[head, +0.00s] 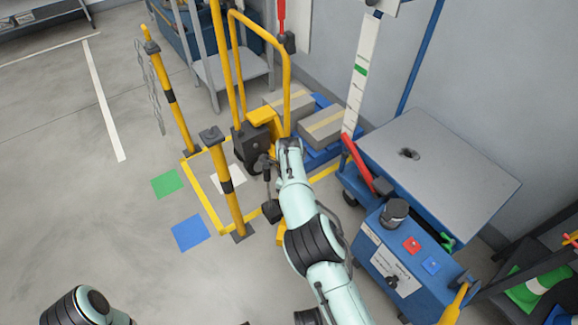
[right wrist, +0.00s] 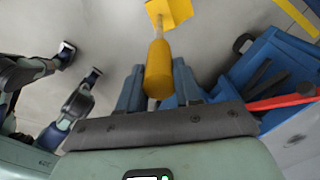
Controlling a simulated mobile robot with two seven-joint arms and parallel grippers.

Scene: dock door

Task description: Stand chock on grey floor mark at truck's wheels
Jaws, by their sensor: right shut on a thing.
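The chock (right wrist: 168,14) shows in the right wrist view as a yellow block on a thin rod with a thick yellow grip. My right gripper (right wrist: 158,78) is shut on that grip, its blue fingers on either side. The block is beyond the fingertips, over grey floor. In the head view my forearm hides most of this gripper; I cannot make out the chock clearly there. A pale grey floor mark (head: 228,178) lies inside a yellow floor outline, partly behind a yellow post. The yellow-framed truck (head: 288,75) stands just behind it. My left gripper is out of view.
A green mark (head: 167,183) and a blue mark (head: 190,232) lie on open floor to the left. Yellow posts (head: 225,178) stand at the outline. Boxes (head: 322,127) sit on a blue pallet. A blue cart (head: 395,245) with a grey top stands right of my arm.

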